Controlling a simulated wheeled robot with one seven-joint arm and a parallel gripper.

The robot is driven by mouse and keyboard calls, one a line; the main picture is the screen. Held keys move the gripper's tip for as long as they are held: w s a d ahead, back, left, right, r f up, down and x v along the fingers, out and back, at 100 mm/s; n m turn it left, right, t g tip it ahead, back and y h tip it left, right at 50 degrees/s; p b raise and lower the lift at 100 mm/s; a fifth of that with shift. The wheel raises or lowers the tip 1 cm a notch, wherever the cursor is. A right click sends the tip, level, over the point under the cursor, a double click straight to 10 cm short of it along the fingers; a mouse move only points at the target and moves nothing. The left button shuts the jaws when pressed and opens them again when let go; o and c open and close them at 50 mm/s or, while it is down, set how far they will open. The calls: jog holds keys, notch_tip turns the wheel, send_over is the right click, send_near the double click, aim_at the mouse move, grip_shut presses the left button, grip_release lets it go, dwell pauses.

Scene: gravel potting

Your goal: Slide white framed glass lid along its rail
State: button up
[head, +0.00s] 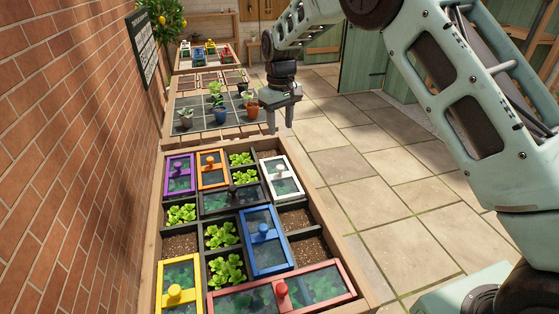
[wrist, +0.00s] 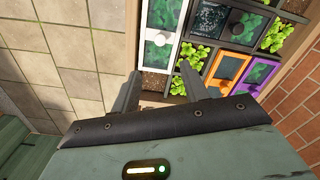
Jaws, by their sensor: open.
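The white framed glass lid (head: 297,177) lies at the far right of the planter box in the head view, among the other lids. My gripper (head: 281,126) is open and empty, fingers pointing down, above and beyond the box's far right corner. Its two fingers show apart in the wrist view (wrist: 158,70). They appear clear of the lid and knob.
Lids with purple (head: 179,174), orange (head: 211,169), black (head: 232,199), blue (head: 265,241), yellow (head: 179,286) and red (head: 283,293) frames share the box with lettuce and soil cells. Potted plants (head: 221,115) stand on a bed behind. A brick wall (head: 80,130) borders the left; paving (head: 380,180) is clear right.

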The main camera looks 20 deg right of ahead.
aim_at(280, 167)
notch_tip(280, 167, down, 14)
jog(key=shift+f+p, duration=0.25)
jog(key=shift+p, duration=0.9)
jog(key=shift+c, duration=0.4)
jog(key=shift+s, duration=0.1)
grip_shut()
